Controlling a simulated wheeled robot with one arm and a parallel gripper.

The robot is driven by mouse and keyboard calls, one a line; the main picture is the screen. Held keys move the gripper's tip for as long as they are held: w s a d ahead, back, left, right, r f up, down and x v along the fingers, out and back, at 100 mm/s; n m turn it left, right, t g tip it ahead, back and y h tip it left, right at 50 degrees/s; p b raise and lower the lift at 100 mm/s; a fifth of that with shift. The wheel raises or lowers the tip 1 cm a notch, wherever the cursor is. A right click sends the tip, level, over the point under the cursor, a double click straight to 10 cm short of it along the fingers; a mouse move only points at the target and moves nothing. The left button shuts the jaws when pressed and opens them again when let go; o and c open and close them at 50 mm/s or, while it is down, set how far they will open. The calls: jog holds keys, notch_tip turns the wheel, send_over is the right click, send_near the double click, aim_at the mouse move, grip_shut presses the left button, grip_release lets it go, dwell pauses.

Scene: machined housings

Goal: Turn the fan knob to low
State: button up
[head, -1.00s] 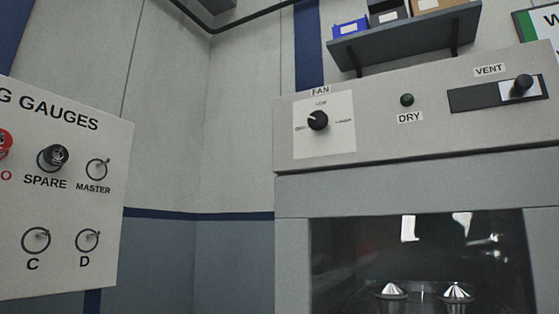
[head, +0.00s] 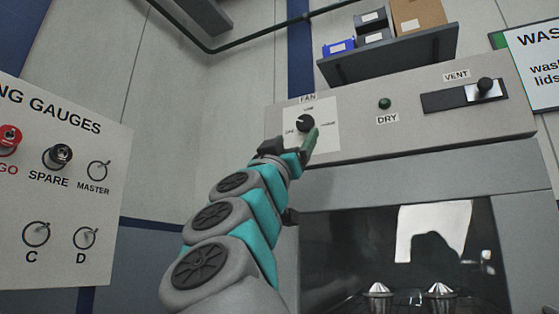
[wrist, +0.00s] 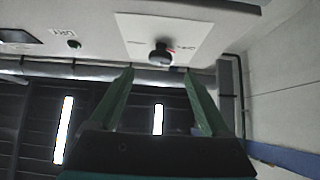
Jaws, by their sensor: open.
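The fan knob (head: 304,122) is a black round knob on a white plate (head: 328,114) under the FAN label, at the upper middle of the head view. Small labels stand left, above and right of it; the left one looks like OFF and the top one like LOW. In the head view my gripper (head: 310,143) is at the plate's lower part, close below the knob.
The green DRY button (head: 384,103) and the VENT slider (head: 485,87) are to the right on the same panel. A shelf with boxes (head: 390,55) hangs above. The gauge board (head: 60,195) stands at the left. A dark glass window (head: 340,250) lies below the panel.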

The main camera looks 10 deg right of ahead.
aim_at(304, 125)
jog(key=p+x, duration=0.1)
jog(key=x, duration=0.4)
jog(key=shift+w+d+r, duration=0.1)
jog(key=shift+w+r, duration=0.1)
jog(key=shift+r, duration=0.15)
jog(key=shift+w+d+r+p, duration=0.15)
jog(key=shift+w+d+p, duration=0.1)
jog(key=shift+p, duration=0.1)
jog(key=shift+w+d+r, duration=0.15)
jog(key=shift+w+r, duration=0.05)
jog(key=shift+r, duration=0.25)
jog(key=shift+c, duration=0.3)
grip_shut()
